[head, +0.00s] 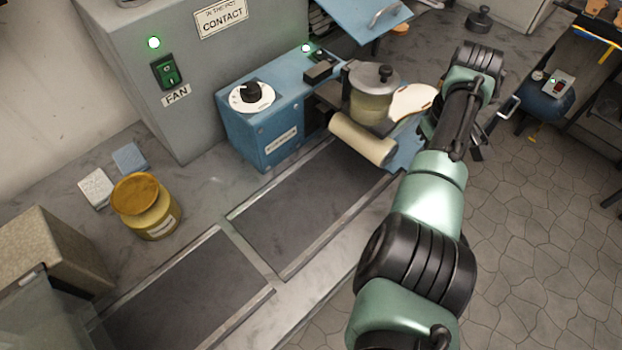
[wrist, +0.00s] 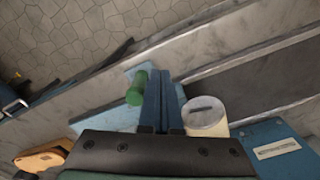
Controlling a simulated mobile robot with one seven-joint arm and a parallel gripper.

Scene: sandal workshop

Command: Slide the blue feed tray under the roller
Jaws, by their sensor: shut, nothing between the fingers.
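The blue feed tray (head: 404,152) lies beside the cream roller (head: 362,138) of the blue machine, partly hidden behind my arm in the head view. In the wrist view the light blue tray (wrist: 108,112) shows with an upright green knob (wrist: 137,88) at its side. My gripper (wrist: 161,76) is shut and empty, its two dark blue fingers side by side over the tray. The fingers lie between the green knob and the pale end of the roller (wrist: 205,115). I cannot tell whether they touch the knob.
A lidded pot (head: 372,92) stands behind the roller, with a sole-shaped piece (head: 412,100) beside it. The machine's blue housing (head: 265,130) carries a dial. Dark recessed panels (head: 300,205) in the bench are clear. A yellow jar (head: 147,207) stands at the left.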

